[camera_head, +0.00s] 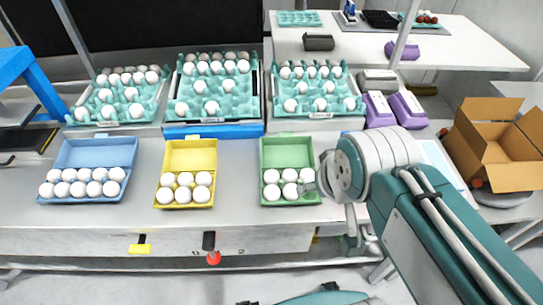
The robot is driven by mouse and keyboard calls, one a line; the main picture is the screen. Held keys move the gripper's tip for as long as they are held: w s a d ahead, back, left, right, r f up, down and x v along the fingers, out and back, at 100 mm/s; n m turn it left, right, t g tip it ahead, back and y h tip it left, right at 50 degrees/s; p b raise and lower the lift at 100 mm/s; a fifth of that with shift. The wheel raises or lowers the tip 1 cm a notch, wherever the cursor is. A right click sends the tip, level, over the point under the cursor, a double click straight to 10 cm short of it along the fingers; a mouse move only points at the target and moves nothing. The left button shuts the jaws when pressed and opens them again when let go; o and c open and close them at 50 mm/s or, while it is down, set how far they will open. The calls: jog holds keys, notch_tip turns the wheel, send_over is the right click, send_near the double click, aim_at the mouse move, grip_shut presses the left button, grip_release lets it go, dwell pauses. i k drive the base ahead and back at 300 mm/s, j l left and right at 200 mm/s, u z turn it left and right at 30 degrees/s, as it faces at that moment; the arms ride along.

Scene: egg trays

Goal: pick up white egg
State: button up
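White eggs lie in three open cartons on the grey table: a blue carton (97,152) at the left, a yellow carton (190,157) in the middle and a green carton (287,152) at the right. A white egg (271,192) sits in the front left of the green carton. More white eggs, such as one egg (212,108), stand in teal trays behind. My gripper (318,187) is at the right edge of the green carton, close to its right-hand eggs. My arm's wrist hides most of it, so its fingers and any contact are unclear.
Three teal trays stand at the back, the middle tray (246,108) on a blue base. Purple cartons (406,107) stand at the back right. An open cardboard box (485,140) is at the far right. Table is bare between the cartons.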

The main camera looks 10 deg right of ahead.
aim_at(212, 107)
jog(key=i+j+z, duration=0.1)
jog(key=j, duration=0.35)
jog(key=i+j+z, duration=0.1)
jog(key=j, duration=0.4)
jog(key=i+j+z, duration=0.1)
jog(key=j, duration=0.4)
jog(key=i, duration=0.05)
